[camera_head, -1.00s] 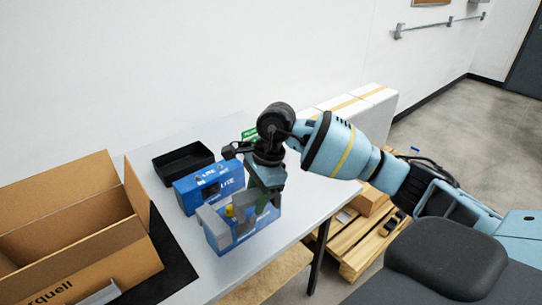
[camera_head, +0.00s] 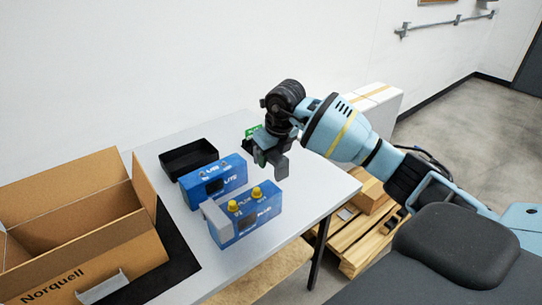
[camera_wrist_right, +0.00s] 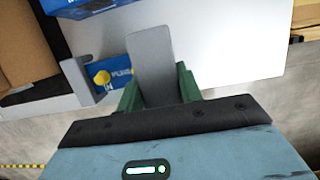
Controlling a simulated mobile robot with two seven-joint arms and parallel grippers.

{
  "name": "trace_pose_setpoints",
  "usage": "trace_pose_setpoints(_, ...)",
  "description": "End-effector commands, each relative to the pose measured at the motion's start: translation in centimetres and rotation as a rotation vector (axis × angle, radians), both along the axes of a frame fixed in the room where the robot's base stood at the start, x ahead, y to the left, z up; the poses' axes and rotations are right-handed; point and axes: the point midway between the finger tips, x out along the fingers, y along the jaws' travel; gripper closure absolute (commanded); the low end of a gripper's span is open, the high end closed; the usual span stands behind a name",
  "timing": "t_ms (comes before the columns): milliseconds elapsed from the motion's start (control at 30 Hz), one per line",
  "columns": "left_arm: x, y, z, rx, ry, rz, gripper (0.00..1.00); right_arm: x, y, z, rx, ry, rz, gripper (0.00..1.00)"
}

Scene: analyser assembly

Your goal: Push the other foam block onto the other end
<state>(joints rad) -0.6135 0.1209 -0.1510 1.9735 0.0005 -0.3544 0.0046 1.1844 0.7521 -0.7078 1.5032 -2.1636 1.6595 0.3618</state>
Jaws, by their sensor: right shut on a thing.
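The near blue analyser (camera_head: 246,219) stands on the table with two yellow caps on top. One grey foam block (camera_head: 214,222) sits on its left end; it also shows in the right wrist view (camera_wrist_right: 81,82). My right gripper (camera_head: 268,153) is shut on the other grey foam block (camera_head: 279,164), held above the table beyond the analyser's right end, apart from it. In the right wrist view this block (camera_wrist_right: 152,55) stands between the green fingers and hides part of the analyser (camera_wrist_right: 115,73). My left gripper is not in view.
A second blue analyser (camera_head: 213,183) stands behind the near one. A black tray (camera_head: 188,158) is at the back. An open cardboard box (camera_head: 88,246) is on the left, by a black mat (camera_head: 177,262). The table's right side (camera_head: 320,190) is clear.

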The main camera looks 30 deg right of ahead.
Motion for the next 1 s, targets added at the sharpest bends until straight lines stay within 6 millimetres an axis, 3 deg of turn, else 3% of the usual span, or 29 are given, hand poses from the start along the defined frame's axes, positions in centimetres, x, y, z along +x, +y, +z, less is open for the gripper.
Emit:
trace_pose_setpoints(267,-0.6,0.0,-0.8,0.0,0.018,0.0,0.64,0.0,0.0,-1.2,0.0,0.004,0.002,0.86)
trace_pose_setpoints(700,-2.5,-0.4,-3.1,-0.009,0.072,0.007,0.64,-0.1,0.1,-5.3,0.0,0.005,0.004,0.86)
trace_pose_setpoints(1000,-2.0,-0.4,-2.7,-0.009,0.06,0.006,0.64,0.0,0.0,-5.3,0.0,-0.001,0.004,0.86)
